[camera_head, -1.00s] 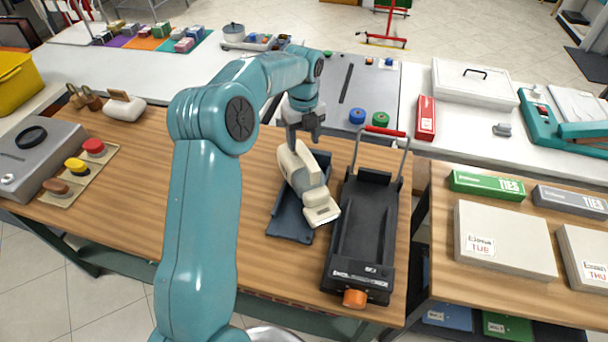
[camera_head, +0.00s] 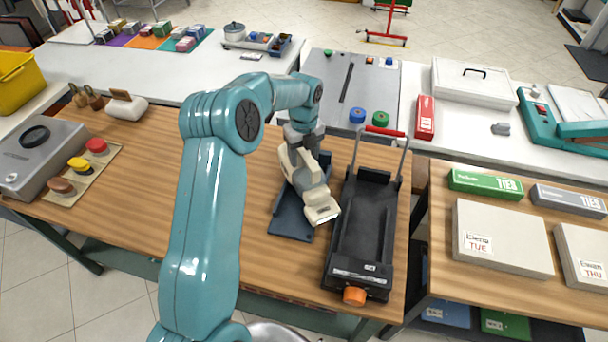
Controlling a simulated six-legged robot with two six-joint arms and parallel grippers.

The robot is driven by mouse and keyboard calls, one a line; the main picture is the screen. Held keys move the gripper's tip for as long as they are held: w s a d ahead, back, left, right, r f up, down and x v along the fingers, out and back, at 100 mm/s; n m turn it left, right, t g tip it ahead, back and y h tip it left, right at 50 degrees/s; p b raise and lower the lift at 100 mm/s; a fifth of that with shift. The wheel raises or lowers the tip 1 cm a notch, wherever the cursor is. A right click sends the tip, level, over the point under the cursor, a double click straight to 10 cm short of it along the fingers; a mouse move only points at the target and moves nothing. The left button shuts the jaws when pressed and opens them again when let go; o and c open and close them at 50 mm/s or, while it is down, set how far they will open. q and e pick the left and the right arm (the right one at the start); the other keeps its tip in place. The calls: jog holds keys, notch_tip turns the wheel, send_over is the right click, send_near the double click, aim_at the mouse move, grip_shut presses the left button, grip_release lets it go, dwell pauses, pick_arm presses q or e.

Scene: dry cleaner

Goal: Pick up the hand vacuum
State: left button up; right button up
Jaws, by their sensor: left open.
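The hand vacuum (camera_head: 308,183) is cream with a grey band and a wide cream nozzle. It lies on a dark blue-grey cradle (camera_head: 290,226) on the wooden table, its nozzle toward the front right. My left gripper (camera_head: 303,143) is over the back end of the vacuum, pointing down. Its jaws are open and close around or just above the vacuum's handle; the fingertips are partly hidden, so contact cannot be told. My right gripper is not in view.
A black carpet sweeper (camera_head: 363,236) with a red-gripped handle and orange knob stands close to the right of the cradle. Left are a grey metal box (camera_head: 38,158) and colored knobs on a mat (camera_head: 75,178). Table in front of the cradle is clear.

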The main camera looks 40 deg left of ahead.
pick_arm(q)
jog(key=shift+d+f, duration=0.15)
grip_shut()
dwell(1.5)
